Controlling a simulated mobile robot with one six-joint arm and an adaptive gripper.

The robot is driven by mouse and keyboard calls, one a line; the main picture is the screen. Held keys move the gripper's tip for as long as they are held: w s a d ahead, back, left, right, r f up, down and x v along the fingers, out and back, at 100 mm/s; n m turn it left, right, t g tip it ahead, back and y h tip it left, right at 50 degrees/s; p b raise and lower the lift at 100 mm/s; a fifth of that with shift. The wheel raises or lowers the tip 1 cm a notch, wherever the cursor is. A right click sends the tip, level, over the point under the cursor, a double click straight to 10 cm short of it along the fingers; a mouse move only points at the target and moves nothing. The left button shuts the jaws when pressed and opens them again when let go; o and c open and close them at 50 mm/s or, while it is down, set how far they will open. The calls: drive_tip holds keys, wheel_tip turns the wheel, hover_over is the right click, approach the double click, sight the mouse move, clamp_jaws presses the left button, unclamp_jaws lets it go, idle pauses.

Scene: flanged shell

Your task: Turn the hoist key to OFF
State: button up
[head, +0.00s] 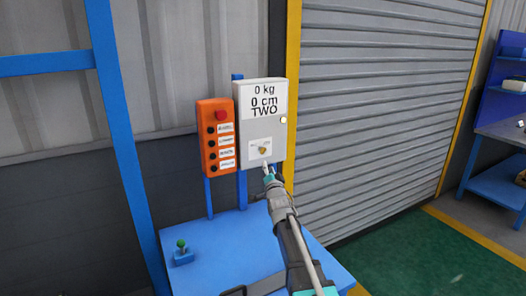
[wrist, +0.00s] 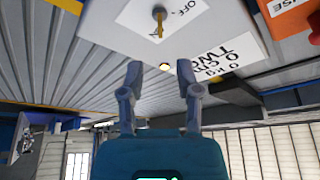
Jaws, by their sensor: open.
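The hoist key (head: 263,150) is a small brass-coloured key in the lower front of a grey control box (head: 251,125). In the wrist view the key (wrist: 159,22) sits at the top middle on a white label, and the word OFF shows beside it. The box display reads 0 kg, 0 cm, TWO. My gripper (wrist: 159,68) is open, its two fingers apart with nothing between them. In the wrist view the key lies beyond the fingertips, apart from them. In the head view my gripper (head: 267,167) is just below the key and partly hidden by my arm.
An orange button box (head: 216,138) with a red button stands left of the grey box. A grey roller shutter (head: 380,100) is on the right, and a blue post (head: 118,120) on the left.

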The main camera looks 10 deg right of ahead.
sight(263, 150)
drive_tip(key=p+x, duration=0.2)
drive_tip(key=x, duration=0.8)
drive_tip(key=shift+f, duration=0.1)
drive_tip(key=shift+c, duration=0.3)
clamp_jaws()
